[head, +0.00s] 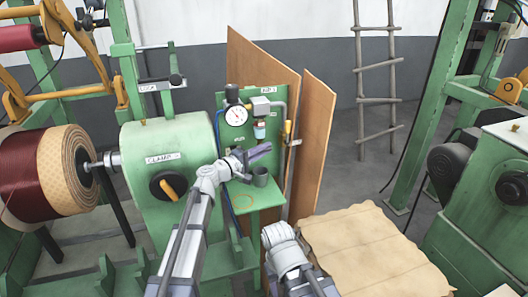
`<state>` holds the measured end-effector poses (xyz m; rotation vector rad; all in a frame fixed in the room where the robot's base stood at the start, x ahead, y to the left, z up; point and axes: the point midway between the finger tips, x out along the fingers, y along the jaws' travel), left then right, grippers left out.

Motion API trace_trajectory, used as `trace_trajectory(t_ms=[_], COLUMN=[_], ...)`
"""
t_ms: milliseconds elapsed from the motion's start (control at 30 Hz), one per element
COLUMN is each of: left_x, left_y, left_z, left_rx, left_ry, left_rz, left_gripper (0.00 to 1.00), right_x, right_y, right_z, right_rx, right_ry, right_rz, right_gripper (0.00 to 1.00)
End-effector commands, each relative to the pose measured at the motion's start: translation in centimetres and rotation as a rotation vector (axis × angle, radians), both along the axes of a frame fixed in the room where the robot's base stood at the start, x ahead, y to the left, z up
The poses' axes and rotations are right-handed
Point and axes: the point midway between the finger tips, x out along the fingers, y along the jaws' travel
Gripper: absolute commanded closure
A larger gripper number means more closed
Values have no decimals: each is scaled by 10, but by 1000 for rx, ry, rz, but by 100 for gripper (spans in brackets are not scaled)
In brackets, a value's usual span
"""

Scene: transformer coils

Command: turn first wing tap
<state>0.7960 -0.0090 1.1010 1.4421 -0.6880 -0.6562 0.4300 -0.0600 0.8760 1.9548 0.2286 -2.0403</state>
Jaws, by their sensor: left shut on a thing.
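My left gripper (246,157) reaches up to the lower part of a green air panel (226,152). It is shut on a small part there, which I take to be the first wing tap; the jaws hide most of it, and its turn angle cannot be read. A round white pressure gauge (236,115) sits just above the jaws. A grey valve block (261,106) with a small bowl is to its right. My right gripper (280,236) is low in the middle, apart from the panel; its fingers do not show clearly.
A dark cup (260,177) stands on a green shelf (243,203) just below the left jaws. A green clamp housing (150,145) with a yellow-handled knob (168,187) is to the left. Brown boards (318,130) stand behind; a tan padded sheet (365,245) lies at the lower right.

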Motion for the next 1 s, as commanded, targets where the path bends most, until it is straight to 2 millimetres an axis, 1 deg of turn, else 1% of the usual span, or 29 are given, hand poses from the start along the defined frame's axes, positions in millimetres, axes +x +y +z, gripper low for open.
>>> trace_trajectory(t_ms=[33,200,500,700,800,1000], left_x=[0,0,0,1,1,0], left_y=[0,0,-1,0,-1,-1], left_z=[-5,-9,-8,-6,-5,-2], left_rx=[-20,-118,-332,-446,-490,-544], left_ry=[-6,-38,-108,-145,-158,-177], left_rz=[0,-1,-2,-1,-1,-1], left_gripper=[100,100,100,100,100,100], right_x=[0,0,0,0,0,0], right_y=[0,0,0,0,0,0], right_z=[-9,-34,-77,-97,-104,-111], right_rx=[0,0,0,0,0,0], right_ry=[0,0,0,0,0,0], right_rz=[0,0,0,1,1,1], right_gripper=[50,50,50,50,50,50])
